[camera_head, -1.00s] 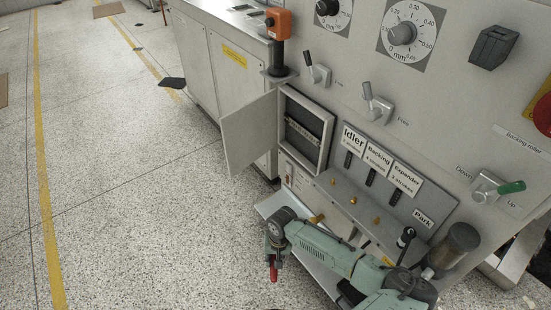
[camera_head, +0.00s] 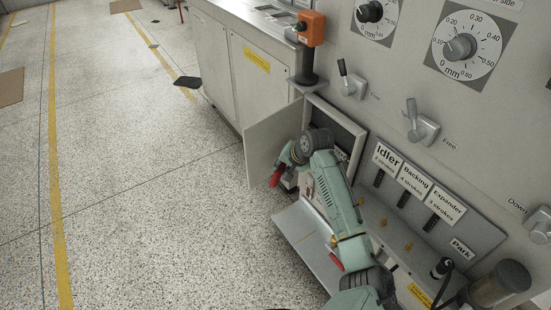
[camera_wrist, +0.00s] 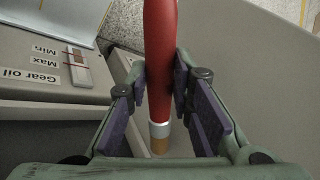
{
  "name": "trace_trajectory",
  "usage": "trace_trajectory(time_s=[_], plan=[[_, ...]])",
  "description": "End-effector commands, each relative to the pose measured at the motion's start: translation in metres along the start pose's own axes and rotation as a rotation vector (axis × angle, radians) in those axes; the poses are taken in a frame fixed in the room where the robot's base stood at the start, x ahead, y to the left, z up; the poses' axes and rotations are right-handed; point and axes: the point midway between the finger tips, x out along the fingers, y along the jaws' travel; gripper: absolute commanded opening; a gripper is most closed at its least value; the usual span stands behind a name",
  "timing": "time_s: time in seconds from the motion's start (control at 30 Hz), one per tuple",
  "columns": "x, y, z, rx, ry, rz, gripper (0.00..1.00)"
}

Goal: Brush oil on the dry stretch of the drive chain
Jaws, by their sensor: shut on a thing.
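My gripper (camera_head: 284,168) is shut on a red-handled brush (camera_head: 276,177) in front of the open compartment (camera_head: 350,126). In the wrist view, the brush's red handle (camera_wrist: 161,55) runs between the two finger pads of my gripper (camera_wrist: 162,85). Its metal ferrule and short tan bristles point toward the bottom of that picture. My arm hides most of the compartment's inside in the head view. The drive chain cannot be made out clearly there, and neither can its dry stretch. The wrist view shows no chain.
The compartment's door (camera_head: 266,140) stands open to the left. Below is a sloping tray (camera_head: 300,238). A ledge with brass fittings (camera_head: 383,222) lies to the right, under the stroke labels. A gear oil gauge (camera_wrist: 78,66) shows in the wrist view.

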Motion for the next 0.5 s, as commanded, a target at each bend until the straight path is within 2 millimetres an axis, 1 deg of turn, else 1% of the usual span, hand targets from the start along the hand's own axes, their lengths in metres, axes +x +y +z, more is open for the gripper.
trace_trajectory(time_s=[0.23, 0.5], plan=[[-0.003, 0.007, -0.013, 0.007, 0.016, -0.006, 0.0], [-0.003, 0.024, -0.035, 0.007, 0.015, -0.004, 0.0]])
